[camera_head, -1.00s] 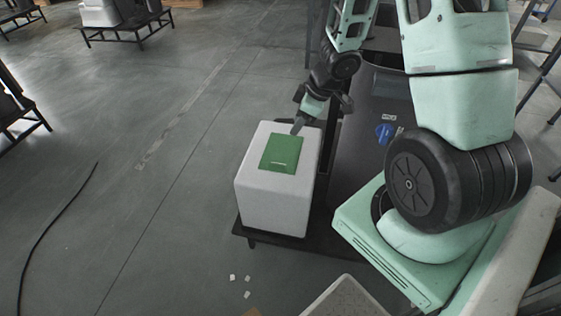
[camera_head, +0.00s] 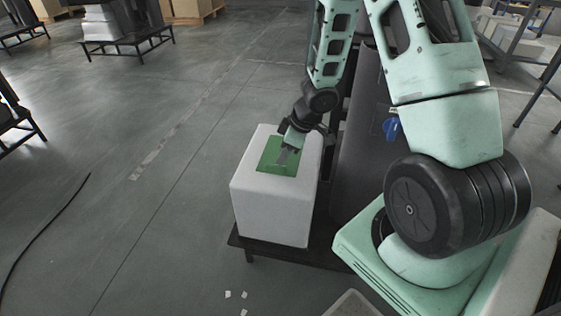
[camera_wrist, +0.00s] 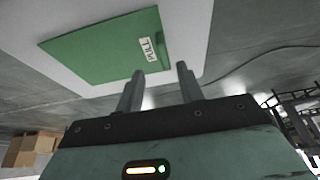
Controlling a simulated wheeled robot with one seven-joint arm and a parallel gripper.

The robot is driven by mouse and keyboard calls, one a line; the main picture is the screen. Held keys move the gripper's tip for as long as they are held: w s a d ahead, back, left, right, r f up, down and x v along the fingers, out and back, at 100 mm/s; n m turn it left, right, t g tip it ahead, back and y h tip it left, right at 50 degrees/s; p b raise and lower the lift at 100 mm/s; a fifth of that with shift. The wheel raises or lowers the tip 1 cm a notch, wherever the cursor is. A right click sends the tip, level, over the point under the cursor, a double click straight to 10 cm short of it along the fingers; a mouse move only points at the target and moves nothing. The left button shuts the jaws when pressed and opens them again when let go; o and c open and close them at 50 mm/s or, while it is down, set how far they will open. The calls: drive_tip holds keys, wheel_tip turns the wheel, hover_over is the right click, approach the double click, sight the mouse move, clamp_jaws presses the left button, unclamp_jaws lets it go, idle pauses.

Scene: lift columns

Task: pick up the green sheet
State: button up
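The green sheet (camera_head: 270,158) lies flat on top of a white block (camera_head: 272,205) in the head view. In the wrist view the green sheet (camera_wrist: 100,48) shows with a white label reading "PULL" near one edge, beside a small raised tab. My gripper (camera_head: 284,160) is over the sheet in the head view and hides part of it. In the wrist view my gripper (camera_wrist: 160,72) has its two fingers apart with nothing between them, and the fingertips are near the labelled edge. I cannot tell whether the fingertips touch the sheet.
The white block stands on a low black stand (camera_head: 275,250). A dark upright panel (camera_head: 362,185) is close to its right. Small white scraps (camera_head: 235,295) lie on the floor in front. The floor to the left is open, except for a black cable (camera_head: 50,235).

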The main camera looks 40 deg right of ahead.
sight(276, 166)
drive_tip(key=b+x, duration=0.2)
drive_tip(key=x, duration=0.1)
drive_tip(key=b+x, duration=0.1)
drive_tip(key=shift+s+a+f, duration=0.2)
drive_tip(key=shift+s+a, duration=0.05)
drive_tip(key=shift+w+a+f+b, duration=0.1)
drive_tip(key=shift+w+f+b, duration=0.1)
drive_tip(key=shift+f+b, duration=0.2)
drive_tip(key=shift+r, duration=0.15)
clamp_jaws()
